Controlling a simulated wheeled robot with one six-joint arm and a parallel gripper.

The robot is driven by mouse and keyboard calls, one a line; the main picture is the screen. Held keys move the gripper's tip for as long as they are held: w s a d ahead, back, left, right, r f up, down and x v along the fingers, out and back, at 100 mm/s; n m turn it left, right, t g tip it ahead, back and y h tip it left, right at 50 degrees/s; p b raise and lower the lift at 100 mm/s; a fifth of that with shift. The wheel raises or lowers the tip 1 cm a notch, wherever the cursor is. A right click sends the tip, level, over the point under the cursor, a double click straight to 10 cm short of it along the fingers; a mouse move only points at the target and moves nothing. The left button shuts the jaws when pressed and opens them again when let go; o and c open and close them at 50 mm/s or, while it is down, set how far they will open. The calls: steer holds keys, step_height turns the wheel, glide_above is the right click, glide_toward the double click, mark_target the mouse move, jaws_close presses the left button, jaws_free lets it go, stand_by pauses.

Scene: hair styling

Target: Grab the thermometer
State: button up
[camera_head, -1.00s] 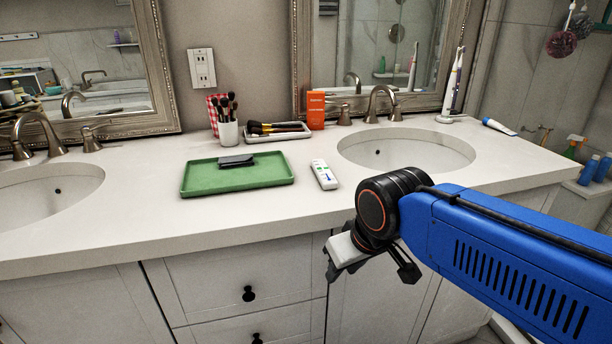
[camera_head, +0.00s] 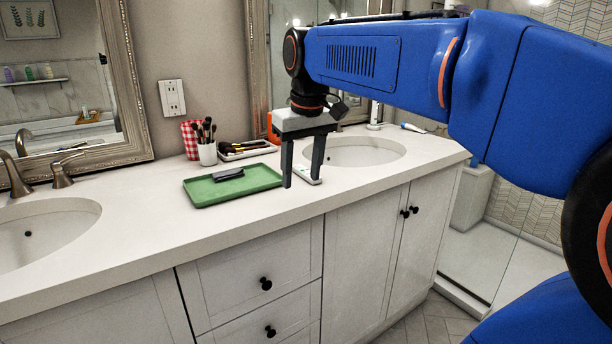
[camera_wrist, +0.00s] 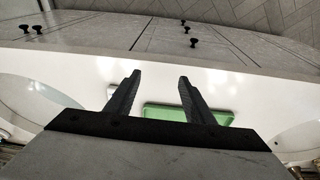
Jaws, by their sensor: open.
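The thermometer (camera_head: 304,175), a small white device, lies on the white counter just right of a green tray (camera_head: 203,198). I cannot tell the exact height of the fingertips above the counter. The wrist view shows the open fingers (camera_wrist: 159,76) and the tray (camera_wrist: 163,112) beyond them. A small pale shape beside the left finger there may be the thermometer.
A dark flat item (camera_head: 228,174) lies on the tray. A brush cup (camera_head: 207,154) and a white brush tray (camera_head: 246,156) stand behind, near an orange box. Sinks lie on both sides. The front of the counter (camera_head: 150,230) is clear.

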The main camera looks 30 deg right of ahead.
steer(key=w+d+r+g, duration=0.2)
steer(key=w+d+r, duration=0.8)
steer(key=w+r, duration=0.3)
glide_above(306, 171)
step_height(306, 171, down, 14)
steer(key=shift+s+a+r, duration=0.1)
steer(key=shift+a+r, duration=0.05)
steer(key=shift+r, duration=0.1)
steer(key=shift+f, duration=2.6)
steer(key=shift+d, duration=0.2)
steer(key=c, duration=1.2)
